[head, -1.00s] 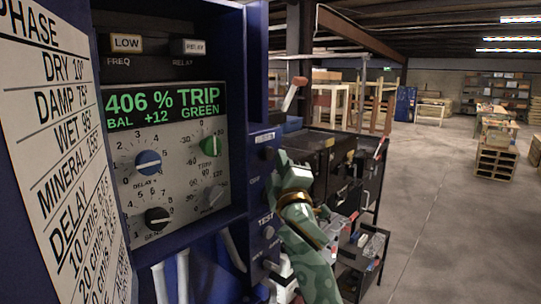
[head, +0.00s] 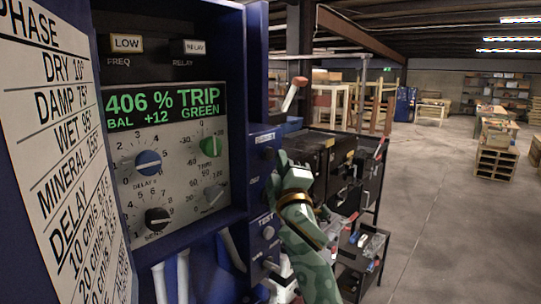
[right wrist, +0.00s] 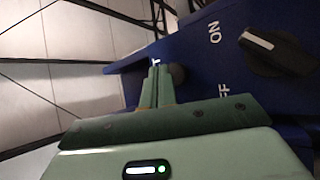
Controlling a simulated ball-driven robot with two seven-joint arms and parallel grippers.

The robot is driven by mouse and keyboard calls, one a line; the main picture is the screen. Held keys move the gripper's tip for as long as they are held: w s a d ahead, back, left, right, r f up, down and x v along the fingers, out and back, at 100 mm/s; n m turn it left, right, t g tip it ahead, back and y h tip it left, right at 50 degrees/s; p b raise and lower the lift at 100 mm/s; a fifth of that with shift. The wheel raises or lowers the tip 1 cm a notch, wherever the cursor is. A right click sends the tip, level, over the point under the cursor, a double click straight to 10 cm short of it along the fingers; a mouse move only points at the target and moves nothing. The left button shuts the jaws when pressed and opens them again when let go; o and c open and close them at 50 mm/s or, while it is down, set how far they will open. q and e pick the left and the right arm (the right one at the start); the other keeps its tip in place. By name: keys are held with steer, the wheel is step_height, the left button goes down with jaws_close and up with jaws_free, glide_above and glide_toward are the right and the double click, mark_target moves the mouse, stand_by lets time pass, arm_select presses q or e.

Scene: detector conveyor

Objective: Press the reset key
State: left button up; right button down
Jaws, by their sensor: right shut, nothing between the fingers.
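The blue detector cabinet (head: 256,70) fills the left of the head view. A narrow blue side panel carries a small label at its top, too small to read surely, with a dark round key (head: 268,153) under it. My right gripper (head: 281,157) is shut and empty, with its tips close beside this key. In the right wrist view the shut fingers (right wrist: 155,72) point at the blue panel, next to a dark round knob-like key (right wrist: 177,75). I cannot tell whether they touch. My left gripper is not in view.
The green display (head: 165,106) reads 406 % TRIP, BAL +12 GREEN. Below the key are a TEST button (head: 268,232) and more controls. A rotary ON/OFF switch (right wrist: 275,48) is near the fingers. A black tool cart (head: 345,165) stands behind my arm.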

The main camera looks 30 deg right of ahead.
stand_by(0.7)
steer(key=shift+w+a, duration=0.2)
steer(key=shift+w, duration=0.2)
steer(key=shift+w+a, duration=0.15)
steer(key=shift+w, duration=0.25)
stand_by(0.7)
steer(key=shift+s+r, duration=0.1)
steer(key=shift+s+d+p, duration=0.3)
steer(key=shift+s+p, duration=0.2)
steer(key=shift+s, duration=0.25)
steer(key=s+p, duration=0.1)
steer(key=s+d+p, duration=0.1)
steer(key=s, duration=0.1)
steer(key=s+d+p, duration=0.1)
steer(key=shift+s, duration=0.3)
